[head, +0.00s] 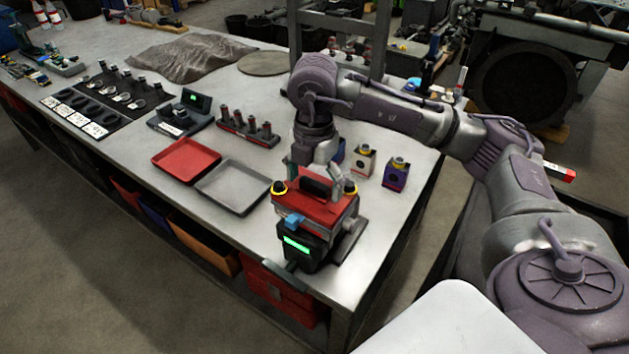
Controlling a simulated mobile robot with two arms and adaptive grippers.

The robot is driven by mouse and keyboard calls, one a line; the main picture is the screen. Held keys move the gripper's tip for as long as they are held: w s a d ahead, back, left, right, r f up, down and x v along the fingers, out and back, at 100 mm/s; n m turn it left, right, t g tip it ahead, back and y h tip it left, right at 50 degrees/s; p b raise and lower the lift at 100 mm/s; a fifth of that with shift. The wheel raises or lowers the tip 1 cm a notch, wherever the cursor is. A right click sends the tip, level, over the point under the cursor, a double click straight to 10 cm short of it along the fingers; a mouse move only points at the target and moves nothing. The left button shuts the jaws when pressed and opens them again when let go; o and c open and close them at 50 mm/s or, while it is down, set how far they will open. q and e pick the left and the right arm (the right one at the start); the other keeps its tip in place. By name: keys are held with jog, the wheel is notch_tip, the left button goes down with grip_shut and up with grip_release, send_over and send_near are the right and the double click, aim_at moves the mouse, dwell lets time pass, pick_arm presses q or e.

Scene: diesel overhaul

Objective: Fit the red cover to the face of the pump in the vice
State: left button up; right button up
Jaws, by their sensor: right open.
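A red cover (318,204) with a black handle lies at the top of the assembly at the bench's near right end. Two yellow-and-black knobs flank it. A black unit with a lit green display (297,246) is at its front, and a grey vice part (350,240) shows at its right. The pump face is hidden, so I cannot tell how the cover sits on it. My right gripper (308,176) points down just behind and above the handle, open; contact with the cover cannot be made out. My left gripper is out of view.
A red tray (187,160) and a grey tray (203,188) lie left of the assembly. Behind them stand a rack of cylinders (249,126) and a small display unit (183,115). A grey cloth (190,58) lies farther back.

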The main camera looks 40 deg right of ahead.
notch_tip(320, 180, up, 12)
dwell(0.6)
